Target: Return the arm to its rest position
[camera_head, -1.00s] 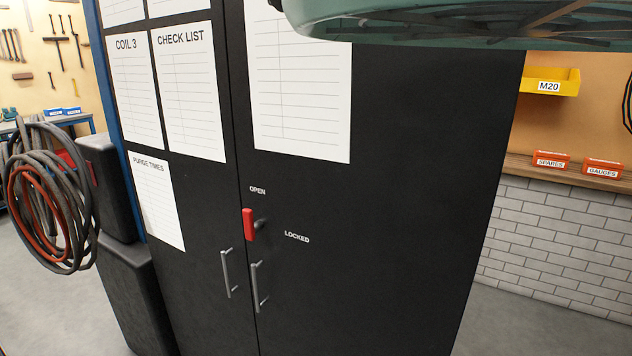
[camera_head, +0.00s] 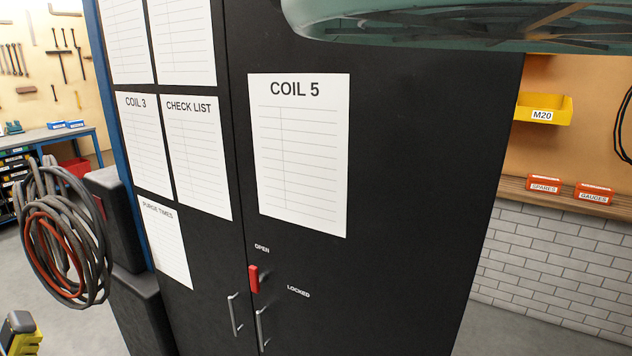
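My gripper and arm are not recognisable in the head view, so their pose does not show. A black cabinet (camera_head: 410,170) with two doors fills the middle. A red handle (camera_head: 253,279) on it stands upright just below the word OPEN, with LOCKED printed to its lower right. Two vertical metal door pulls (camera_head: 235,315) sit below. A paper sheet titled COIL 5 (camera_head: 300,160) is on the right door, and several sheets, including CHECK LIST (camera_head: 197,160), are on the left door.
A teal, see-through rounded thing (camera_head: 450,30) overhangs the top right; I cannot tell what it is. Coiled hoses (camera_head: 65,240) hang at left by black boxes. A yellow and black object (camera_head: 20,335) is at bottom left. At right are a shelf (camera_head: 560,200) and a yellow M20 bin (camera_head: 545,110).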

